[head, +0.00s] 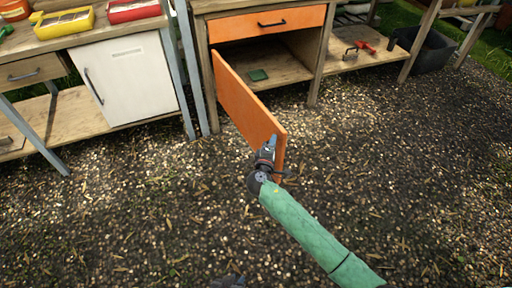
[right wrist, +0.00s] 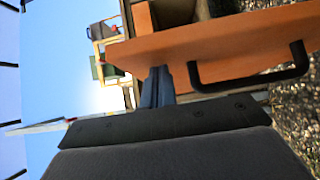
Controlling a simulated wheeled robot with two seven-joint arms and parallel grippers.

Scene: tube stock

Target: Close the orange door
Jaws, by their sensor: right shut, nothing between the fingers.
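The orange door (head: 240,100) stands open at the cabinet, hinged on the left side of the opening and swung out toward me. Its outer face and free edge show. In the right wrist view the orange door (right wrist: 240,48) fills the upper right, with its black handle (right wrist: 250,85) on the near face. My right gripper (head: 271,144) is shut and empty at the outer face near the free edge. Its fingertips (right wrist: 158,80) lie close to the door, beside the handle; contact is unclear. A dark piece at the bottom edge seems to be my left gripper (head: 228,282), mostly cut off.
The cabinet (head: 318,45) has an orange drawer (head: 267,24) above the opening and a green item (head: 258,75) inside. A white cabinet door (head: 126,79) is at left. A dark bin (head: 430,50) stands at upper right. The gravel ground is clear.

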